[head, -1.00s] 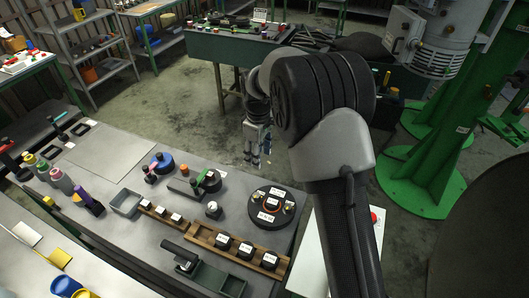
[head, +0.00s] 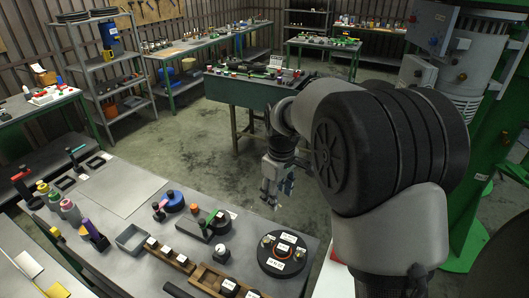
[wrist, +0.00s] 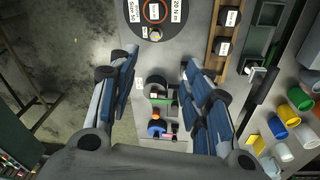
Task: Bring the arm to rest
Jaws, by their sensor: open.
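My gripper (head: 271,186) hangs pointing down past the right edge of the grey workbench (head: 140,187) in the head view. In the wrist view my gripper (wrist: 158,75) has its two blue-padded fingers spread wide apart with nothing between them. The bench top and its parts show below and beyond the fingers. My arm fills the right side of the head view.
A round black disc with labels (head: 284,254) lies near the bench's right edge. Wooden holders (head: 168,257), a grey tray (head: 131,238) and coloured bottles (head: 70,211) stand on the bench. A green table (head: 243,90) stands behind. Bare floor (head: 190,130) lies between.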

